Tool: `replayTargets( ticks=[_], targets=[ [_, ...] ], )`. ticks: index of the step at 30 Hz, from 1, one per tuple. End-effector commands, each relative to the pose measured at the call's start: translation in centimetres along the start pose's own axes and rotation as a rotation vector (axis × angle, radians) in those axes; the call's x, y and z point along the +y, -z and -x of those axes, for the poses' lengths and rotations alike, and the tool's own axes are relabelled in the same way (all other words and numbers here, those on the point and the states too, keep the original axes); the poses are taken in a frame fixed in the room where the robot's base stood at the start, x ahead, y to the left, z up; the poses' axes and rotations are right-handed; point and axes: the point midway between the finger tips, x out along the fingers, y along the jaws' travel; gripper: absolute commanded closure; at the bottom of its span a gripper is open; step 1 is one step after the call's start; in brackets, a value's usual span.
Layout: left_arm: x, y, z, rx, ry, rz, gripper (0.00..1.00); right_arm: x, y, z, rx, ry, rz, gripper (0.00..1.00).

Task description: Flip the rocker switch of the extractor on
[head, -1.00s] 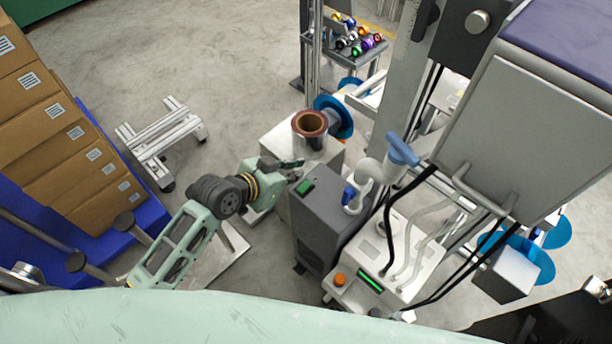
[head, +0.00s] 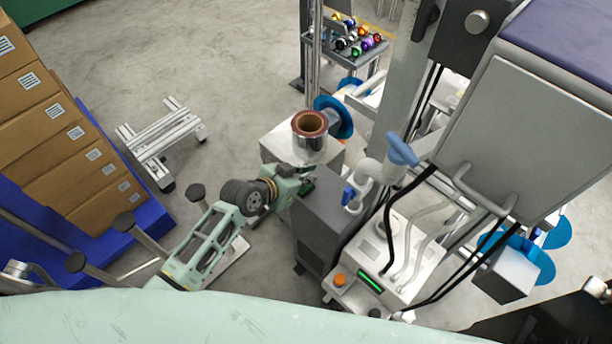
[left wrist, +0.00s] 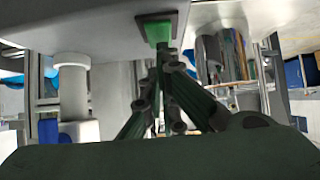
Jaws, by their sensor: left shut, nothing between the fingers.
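The extractor (head: 320,232) is a dark grey upright box right of my left arm, with a blue-handled pipe beside its top. Its green rocker switch (left wrist: 157,31) sits in a dark frame in the left wrist view. In the head view my gripper largely covers the switch. My left gripper (left wrist: 162,56) is shut and empty, its fingertips right at the near edge of the switch; I cannot tell whether they touch it. In the head view the left gripper (head: 306,176) is over the extractor's top left part. My right gripper is not in view.
A film roll (head: 310,136) stands on a pale box just behind my left gripper. A white machine (head: 385,262) with hoses and an orange button stands to the right of the extractor. Stacked cartons (head: 62,150) are at the left. Open floor lies behind.

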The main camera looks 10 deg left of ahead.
Motion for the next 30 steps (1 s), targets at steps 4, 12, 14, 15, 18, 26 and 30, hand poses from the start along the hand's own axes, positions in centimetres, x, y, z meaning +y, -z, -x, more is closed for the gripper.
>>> replayTargets(
  ticks=[4,12,14,15,18,26,30],
  targets=[
    [0.0,0.4,-0.4,-0.068,-0.001,0.000,1.00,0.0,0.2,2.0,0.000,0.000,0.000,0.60],
    [0.0,-0.1,-0.5,-0.064,-0.002,0.001,1.00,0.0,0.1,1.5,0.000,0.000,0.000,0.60],
    [0.0,-0.2,-0.3,-0.065,-0.002,0.000,1.00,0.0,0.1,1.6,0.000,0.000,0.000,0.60],
    [0.0,-0.3,-0.2,-0.065,-0.002,0.000,1.00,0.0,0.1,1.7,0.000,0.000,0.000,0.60],
    [0.0,-0.6,0.2,-0.067,-0.002,0.001,1.00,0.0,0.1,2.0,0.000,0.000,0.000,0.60],
    [0.1,-1.1,0.8,-0.065,-0.002,0.001,1.00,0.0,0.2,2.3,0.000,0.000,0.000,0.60],
    [0.1,-1.0,0.8,-0.064,-0.002,0.001,1.00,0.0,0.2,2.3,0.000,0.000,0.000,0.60]
  ],
)
